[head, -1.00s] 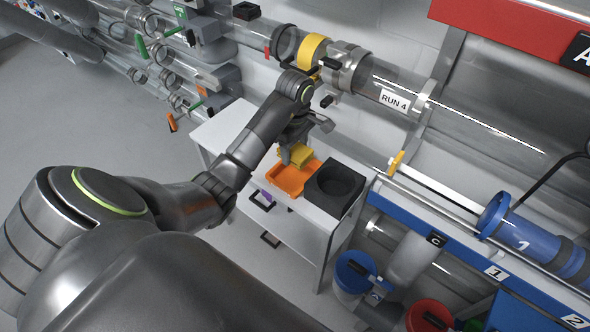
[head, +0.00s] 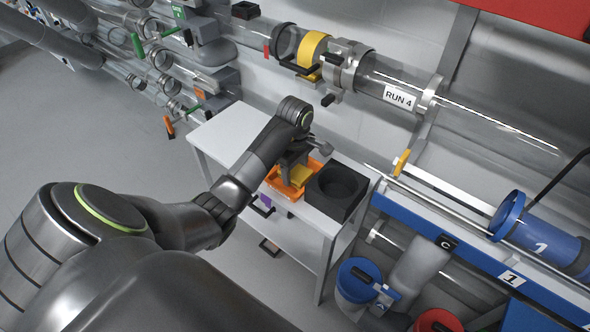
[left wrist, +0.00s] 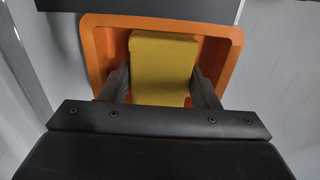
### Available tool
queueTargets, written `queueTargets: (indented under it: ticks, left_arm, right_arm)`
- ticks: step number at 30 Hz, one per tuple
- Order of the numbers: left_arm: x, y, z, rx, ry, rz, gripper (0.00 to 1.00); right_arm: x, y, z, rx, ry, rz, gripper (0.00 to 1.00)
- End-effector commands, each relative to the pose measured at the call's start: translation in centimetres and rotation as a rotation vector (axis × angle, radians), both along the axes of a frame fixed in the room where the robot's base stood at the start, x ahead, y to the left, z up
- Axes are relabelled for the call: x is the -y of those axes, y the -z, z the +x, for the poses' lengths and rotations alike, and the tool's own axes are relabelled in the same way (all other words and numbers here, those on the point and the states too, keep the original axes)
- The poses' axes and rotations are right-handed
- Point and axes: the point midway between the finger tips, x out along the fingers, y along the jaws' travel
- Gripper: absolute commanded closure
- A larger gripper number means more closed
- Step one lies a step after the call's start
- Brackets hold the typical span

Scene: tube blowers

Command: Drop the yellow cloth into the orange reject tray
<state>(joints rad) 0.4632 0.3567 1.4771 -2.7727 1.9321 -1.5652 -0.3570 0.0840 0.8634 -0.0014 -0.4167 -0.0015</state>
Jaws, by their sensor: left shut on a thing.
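The yellow cloth (left wrist: 162,68) looks like a folded block and sits between the fingers of my left gripper (left wrist: 163,88) in the left wrist view. The gripper is shut on it. In the head view the cloth (head: 299,176) is partly hidden behind my left gripper (head: 291,172). The orange reject tray (head: 275,181) stands on the white table, and the cloth is over or inside it; I cannot tell whether it touches the floor of the tray. In the left wrist view the tray's rim (left wrist: 100,55) surrounds the cloth on the sides and top. My right gripper is not in view.
A black block with a round recess (head: 338,189) stands right of the tray on the white table (head: 232,125). Clear tubes with a yellow band (head: 312,50) run along the wall behind. A blue bin (head: 354,282) stands below, right of the table.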

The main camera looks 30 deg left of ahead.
Motion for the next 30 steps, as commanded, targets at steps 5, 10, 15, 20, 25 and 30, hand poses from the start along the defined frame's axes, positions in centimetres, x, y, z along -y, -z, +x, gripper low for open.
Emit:
queueTargets:
  ticks: [5, 10, 15, 20, 25, 30]
  left_arm:
    - [0.0, 0.5, 0.0, 0.001, 0.000, 0.000, 0.69]
    - [0.0, 0.5, 0.0, 0.001, 0.000, 0.000, 0.34]
    - [0.0, 0.5, 0.0, 0.001, 0.000, 0.000, 0.23]
    - [0.0, 0.5, 0.0, 0.001, 0.000, 0.000, 0.23]
    - [0.0, -0.2, 0.0, 0.001, 0.000, 0.000, 0.23]
    - [-0.1, -3.2, 0.1, 0.006, 0.002, 0.003, 0.23]
  right_arm:
    - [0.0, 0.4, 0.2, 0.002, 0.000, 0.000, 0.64]
    - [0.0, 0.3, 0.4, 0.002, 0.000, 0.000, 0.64]
    - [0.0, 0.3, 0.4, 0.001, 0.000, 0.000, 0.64]
    - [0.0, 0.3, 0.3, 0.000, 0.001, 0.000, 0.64]
    - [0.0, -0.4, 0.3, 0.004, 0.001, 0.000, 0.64]
    - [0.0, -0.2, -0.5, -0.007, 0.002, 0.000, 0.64]
